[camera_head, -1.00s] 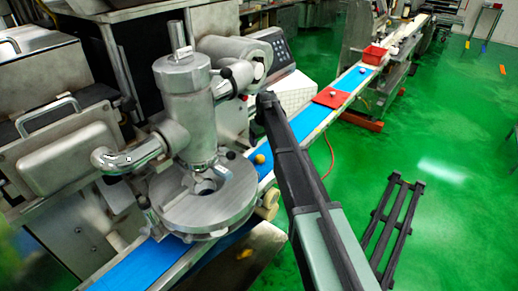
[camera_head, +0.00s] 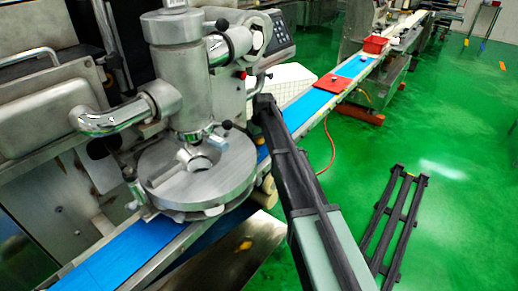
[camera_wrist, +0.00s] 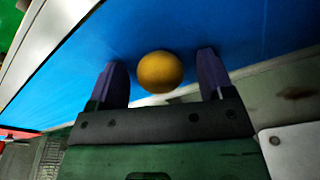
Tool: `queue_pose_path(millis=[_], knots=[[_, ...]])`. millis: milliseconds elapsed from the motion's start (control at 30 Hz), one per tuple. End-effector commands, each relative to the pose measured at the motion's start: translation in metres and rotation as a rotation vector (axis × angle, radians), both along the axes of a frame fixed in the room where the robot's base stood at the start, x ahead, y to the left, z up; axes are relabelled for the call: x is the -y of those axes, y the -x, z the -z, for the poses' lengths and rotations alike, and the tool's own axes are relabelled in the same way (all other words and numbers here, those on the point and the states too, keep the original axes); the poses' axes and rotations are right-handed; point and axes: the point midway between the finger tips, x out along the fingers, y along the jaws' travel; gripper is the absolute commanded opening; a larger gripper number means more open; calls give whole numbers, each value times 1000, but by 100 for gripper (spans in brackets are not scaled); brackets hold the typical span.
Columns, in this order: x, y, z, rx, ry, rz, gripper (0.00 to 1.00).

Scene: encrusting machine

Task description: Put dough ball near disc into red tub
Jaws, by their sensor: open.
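The orange-yellow dough ball (camera_wrist: 160,72) rests on the blue belt (camera_wrist: 245,30) in the wrist view. My gripper (camera_wrist: 161,62) is open, with one purple finger on each side of the ball and visible gaps between. I cannot tell how far the ball reaches between the fingers. In the head view the ball and my fingers are hidden. The round metal disc (camera_head: 225,182) sits under the machine's upright cylinder, over the belt. The red tub (camera_head: 376,45) stands far up the conveyor at the upper right.
A red board (camera_head: 330,82) with a small pale ball lies across the belt between disc and tub. Another small ball (camera_head: 363,58) is on the belt nearer the tub. The metal machine (camera_head: 180,80) borders the belt. A black rack (camera_head: 395,225) lies on the green floor.

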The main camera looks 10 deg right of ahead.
Motion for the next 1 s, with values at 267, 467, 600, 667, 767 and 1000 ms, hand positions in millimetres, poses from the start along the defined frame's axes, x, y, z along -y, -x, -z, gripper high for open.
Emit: queue_pose_path(millis=[267,467,600,667,767,1000], knots=[[0,1,-2,-1,0,0,56],[0,1,-2,-1,0,0,26],[0,1,-2,-1,0,0,17],[0,1,-2,-1,0,0,17],[0,1,-7,-1,0,0,17],[0,1,-56,-1,0,0,17]])
